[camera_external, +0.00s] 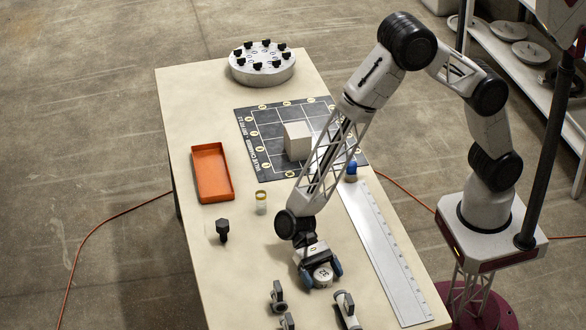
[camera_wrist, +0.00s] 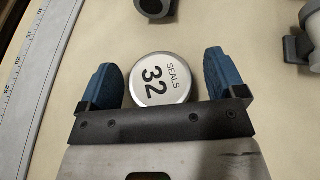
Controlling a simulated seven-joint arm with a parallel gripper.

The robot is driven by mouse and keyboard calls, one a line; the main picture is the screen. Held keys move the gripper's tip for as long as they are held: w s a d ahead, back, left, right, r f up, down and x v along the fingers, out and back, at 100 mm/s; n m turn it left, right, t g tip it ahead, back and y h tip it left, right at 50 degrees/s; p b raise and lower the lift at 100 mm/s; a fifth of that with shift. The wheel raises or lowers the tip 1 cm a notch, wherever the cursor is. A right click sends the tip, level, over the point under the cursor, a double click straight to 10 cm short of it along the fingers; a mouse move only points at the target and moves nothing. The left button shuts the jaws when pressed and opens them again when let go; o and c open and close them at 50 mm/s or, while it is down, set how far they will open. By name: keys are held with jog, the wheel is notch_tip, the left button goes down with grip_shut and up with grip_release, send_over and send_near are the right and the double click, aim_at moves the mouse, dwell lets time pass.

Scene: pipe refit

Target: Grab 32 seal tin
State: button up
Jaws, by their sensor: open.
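The seal tin (camera_wrist: 160,80) is a round silver tin with a white lid marked "32 SEALS". In the wrist view it lies between the two blue fingertips of my gripper (camera_wrist: 164,82), with a gap on each side. In the external view the tin (camera_external: 323,276) sits on the table near its front part, and my gripper (camera_external: 320,274) is down around it. My gripper is open. Whether the tin touches the gripper's palm bar, which overlaps its lower edge in the wrist view, I cannot tell.
A long metal ruler (camera_external: 385,250) lies right of the gripper. Several grey-black pipe fittings (camera_external: 345,308) stand near the front. A black knob (camera_external: 222,230), a small yellow-capped jar (camera_external: 261,203) and an orange tray (camera_external: 212,172) are left. A pale block (camera_external: 297,141) sits on the dark mat (camera_external: 256,141).

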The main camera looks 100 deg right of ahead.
aim_at(323, 274)
dwell(0.3)
jog(key=c, duration=1)
jog(key=shift+r, duration=0.1)
jog(key=shift+r, duration=0.65)
notch_tip(323, 274, up, 2)
jog(key=shift+r, duration=0.1)
jog(key=s+d, duration=0.1)
jog(key=s, duration=0.4)
jog(key=s+d+r, duration=0.1)
jog(key=s+d, duration=0.1)
jog(key=s, duration=0.3)
jog(key=s+d, duration=0.2)
jog(key=s, duration=0.3)
jog(key=shift+d+r, duration=0.15)
